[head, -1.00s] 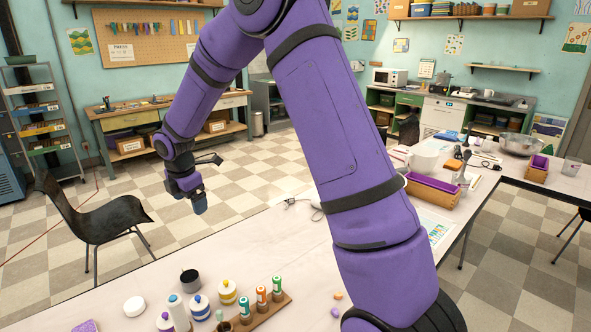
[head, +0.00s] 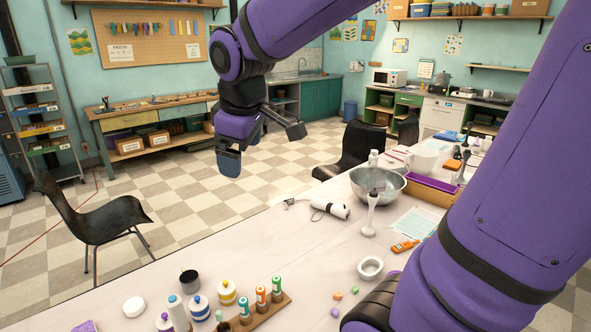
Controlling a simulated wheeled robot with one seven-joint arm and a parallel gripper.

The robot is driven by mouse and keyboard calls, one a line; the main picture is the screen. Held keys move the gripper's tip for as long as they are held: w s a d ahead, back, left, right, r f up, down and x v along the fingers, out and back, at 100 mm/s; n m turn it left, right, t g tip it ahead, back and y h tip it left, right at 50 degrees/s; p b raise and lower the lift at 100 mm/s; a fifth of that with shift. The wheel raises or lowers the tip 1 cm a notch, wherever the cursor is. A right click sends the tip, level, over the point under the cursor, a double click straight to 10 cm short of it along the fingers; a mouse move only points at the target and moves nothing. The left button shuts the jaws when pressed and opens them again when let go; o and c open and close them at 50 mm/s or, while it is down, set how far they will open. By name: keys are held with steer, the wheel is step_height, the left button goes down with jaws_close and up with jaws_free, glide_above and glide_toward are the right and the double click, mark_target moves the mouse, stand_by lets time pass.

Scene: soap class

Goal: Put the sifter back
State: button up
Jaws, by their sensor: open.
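My gripper (head: 229,165) hangs in the air beyond the table's far edge, left of the picture's middle, pointing down. It is open and nothing shows in it. I cannot say for sure which thing is the sifter. A small dark round metal container (head: 190,281) stands upright on the table (head: 270,262) at the left, below and nearer than my gripper. Neither is touched by my gripper.
Several jars, bottles and a wooden rack (head: 262,312) with tubes crowd the table's near left. The table's middle is clear. A black chair (head: 355,150) stands behind.

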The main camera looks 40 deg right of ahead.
steer(key=s+m+t+y, duration=0.1)
steer(key=s+m, duration=0.5)
steer(key=s, duration=0.8)
steer(key=shift+d+r+m, duration=0.25)
steer(key=shift+m, duration=0.15)
